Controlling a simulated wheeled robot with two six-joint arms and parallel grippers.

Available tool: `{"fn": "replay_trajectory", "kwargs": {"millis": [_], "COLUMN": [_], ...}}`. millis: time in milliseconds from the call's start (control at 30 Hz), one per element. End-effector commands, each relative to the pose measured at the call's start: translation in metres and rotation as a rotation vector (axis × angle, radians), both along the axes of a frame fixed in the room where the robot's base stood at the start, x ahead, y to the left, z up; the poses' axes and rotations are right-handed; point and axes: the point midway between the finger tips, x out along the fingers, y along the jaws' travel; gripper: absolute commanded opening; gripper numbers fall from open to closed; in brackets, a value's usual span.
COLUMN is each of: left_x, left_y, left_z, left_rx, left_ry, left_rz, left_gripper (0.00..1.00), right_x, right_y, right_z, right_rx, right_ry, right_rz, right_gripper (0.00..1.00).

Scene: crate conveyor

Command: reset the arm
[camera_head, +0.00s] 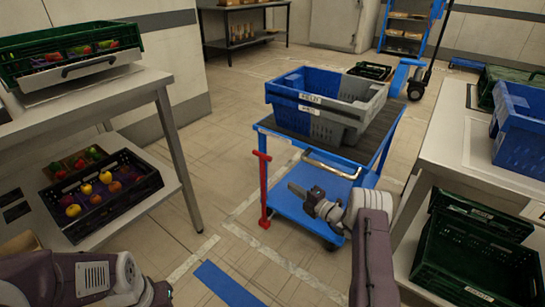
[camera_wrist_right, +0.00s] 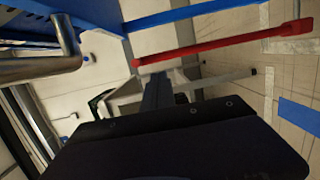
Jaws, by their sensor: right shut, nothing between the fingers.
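My right arm comes up from the lower right in the head view. Its gripper (camera_head: 293,188) is shut and empty, in front of the blue cart (camera_head: 310,205), its fingers pointing left. In the right wrist view the shut fingers (camera_wrist_right: 157,90) point towards the cart's red lever (camera_wrist_right: 220,45), with nothing between them. My left arm (camera_head: 85,278) is low at the bottom left of the head view; its gripper does not show.
The cart carries a blue and grey crate (camera_head: 360,112) and has a metal handle (camera_head: 331,165). A left table (camera_head: 125,85) holds a green crate; a black produce crate (camera_head: 150,187) sits below. A right table (camera_head: 455,125) holds a blue crate (camera_head: 520,140), with green crates (camera_head: 465,262) underneath.

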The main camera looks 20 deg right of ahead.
Motion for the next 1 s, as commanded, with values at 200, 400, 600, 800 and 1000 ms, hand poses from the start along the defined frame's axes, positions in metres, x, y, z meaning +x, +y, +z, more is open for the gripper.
{"fn": "replay_trajectory", "kwargs": {"millis": [200,400,600,800,1000], "left_x": [0.0,0.0,0.0,0.0,0.0], "left_y": [0.0,0.0,0.0,0.0,0.0], "left_z": [0.003,0.01,0.015,0.019,0.078], "left_rx": [0.0,0.0,0.0,0.0,0.0], "left_ry": [0.0,0.0,0.0,0.0,-0.001], "left_rz": [0.0,0.0,0.0,0.0,0.0], "left_gripper": [0.36,0.36,0.36,0.36,0.36], "right_x": [-0.022,-0.165,-0.294,-0.341,-0.348], "right_y": [0.062,0.171,0.151,0.11,0.098], "right_z": [0.012,0.021,0.028,0.047,0.112], "right_rx": [-0.271,-1.113,-1.706,1.311,1.023], "right_ry": [-0.017,-0.369,-1.158,1.485,1.45], "right_rz": [0.229,1.041,1.849,-1.711,-1.492], "right_gripper": [0.0,0.0,0.0,0.0,0.0]}}
